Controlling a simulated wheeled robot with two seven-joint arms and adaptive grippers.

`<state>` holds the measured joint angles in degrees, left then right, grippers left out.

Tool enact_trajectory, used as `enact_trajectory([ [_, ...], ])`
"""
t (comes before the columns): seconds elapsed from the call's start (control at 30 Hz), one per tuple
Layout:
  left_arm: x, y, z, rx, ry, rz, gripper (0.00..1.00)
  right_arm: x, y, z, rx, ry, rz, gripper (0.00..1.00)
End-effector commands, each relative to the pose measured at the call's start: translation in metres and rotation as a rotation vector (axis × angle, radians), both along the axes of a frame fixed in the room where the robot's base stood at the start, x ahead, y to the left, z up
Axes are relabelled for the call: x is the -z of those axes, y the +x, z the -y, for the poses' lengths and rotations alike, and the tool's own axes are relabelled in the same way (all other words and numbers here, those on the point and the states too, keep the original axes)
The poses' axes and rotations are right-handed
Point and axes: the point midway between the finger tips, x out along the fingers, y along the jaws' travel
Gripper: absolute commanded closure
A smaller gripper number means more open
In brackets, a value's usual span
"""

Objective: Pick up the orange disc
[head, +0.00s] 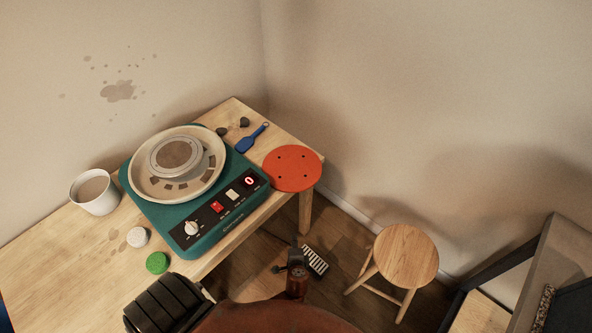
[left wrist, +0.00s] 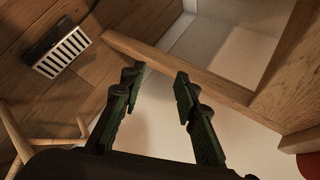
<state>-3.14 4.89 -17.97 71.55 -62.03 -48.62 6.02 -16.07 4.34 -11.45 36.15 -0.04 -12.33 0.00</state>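The orange disc (head: 293,168) is round and flat with several small dark holes. It lies on the far right corner of the wooden table in the head view, close to the edge. An orange-red edge, probably the same disc, shows at the lower right of the left wrist view (left wrist: 311,166). My left gripper (left wrist: 159,78) is open, its two dark green fingers apart with nothing between them. The disc is to the side of the fingers, not between them. I cannot make out the left gripper's fingers in the head view. My right gripper is not in view.
A teal pottery wheel (head: 215,210) fills the table beside the disc. A blue tool (head: 251,138) lies just behind it. A white cup (head: 96,192) and a green round item (head: 157,263) stand left. A wooden stool (head: 406,256) and striped pedal (head: 315,261) are on the floor.

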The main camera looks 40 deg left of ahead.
Motion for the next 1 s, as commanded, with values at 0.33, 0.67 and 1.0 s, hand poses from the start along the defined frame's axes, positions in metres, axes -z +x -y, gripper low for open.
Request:
enact_trajectory([
  [0.33, -0.233, 0.085, 0.028, -0.025, 0.384, 0.457, 0.71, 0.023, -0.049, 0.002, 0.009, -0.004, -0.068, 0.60],
  [0.67, -0.255, 0.104, 0.014, -0.037, 0.416, 0.501, 0.71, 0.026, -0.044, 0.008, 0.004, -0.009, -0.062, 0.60],
  [1.0, -0.248, 0.131, -0.015, -0.035, 0.416, 0.501, 0.71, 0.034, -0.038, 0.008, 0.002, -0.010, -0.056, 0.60],
])
